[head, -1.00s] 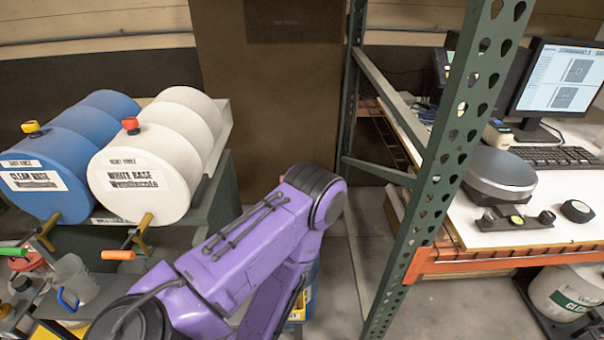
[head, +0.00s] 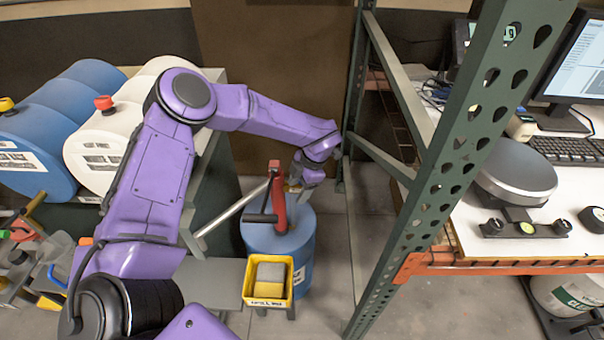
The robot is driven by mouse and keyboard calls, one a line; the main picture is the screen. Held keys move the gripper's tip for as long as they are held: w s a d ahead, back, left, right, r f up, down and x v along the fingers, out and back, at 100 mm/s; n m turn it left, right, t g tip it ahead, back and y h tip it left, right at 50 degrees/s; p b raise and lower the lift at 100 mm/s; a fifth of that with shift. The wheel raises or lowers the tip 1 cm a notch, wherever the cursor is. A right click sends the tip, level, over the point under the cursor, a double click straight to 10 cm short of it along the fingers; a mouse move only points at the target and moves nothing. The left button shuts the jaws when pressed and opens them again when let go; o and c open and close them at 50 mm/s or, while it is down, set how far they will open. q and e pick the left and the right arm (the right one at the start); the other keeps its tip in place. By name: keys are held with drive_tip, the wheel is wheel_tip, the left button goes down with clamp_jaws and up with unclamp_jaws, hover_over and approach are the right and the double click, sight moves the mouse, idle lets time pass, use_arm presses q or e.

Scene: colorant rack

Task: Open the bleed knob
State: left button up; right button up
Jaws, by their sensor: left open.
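A red knob (head: 104,103) stands on top of the white drum (head: 97,142). A yellow knob (head: 6,104) stands on top of the blue drum (head: 30,140) at the left edge. I cannot tell whether either knob is open. My left arm crosses in front of the white drum and hides part of it. My left gripper (head: 303,178) is at the far end of that arm, pointing down near the red hand pump (head: 278,197), well to the right of both knobs. It is small here and partly hidden, and I see nothing held in it. My right gripper does not show.
The red pump stands on a blue barrel (head: 300,229), with a yellow bin (head: 269,281) of sponges in front. A green perforated rack post (head: 448,160) rises at right, beside a white bench with a scale (head: 512,172). Grey floor shows between barrel and post.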

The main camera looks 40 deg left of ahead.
use_arm(q)
drive_tip(key=w+a+r+n+t+h, duration=0.2)
drive_tip(key=w+a+r+n+h, duration=0.15)
drive_tip(key=w+r, duration=0.4)
drive_tip(key=shift+n+y, duration=0.25)
drive_tip(key=f+p, duration=0.1)
drive_tip(key=f, duration=0.2)
drive_tip(key=f+p, duration=0.1)
drive_tip(key=f, duration=0.2)
drive_tip(key=f+p, duration=0.1)
drive_tip(key=f, duration=0.2)
drive_tip(key=shift+s, duration=0.3)
drive_tip(key=shift+d+f, duration=0.15)
drive_tip(key=shift+f, duration=0.25)
drive_tip(key=c, duration=1)
drive_tip(key=shift+c, duration=0.2)
drive_tip(key=shift+f, duration=0.1)
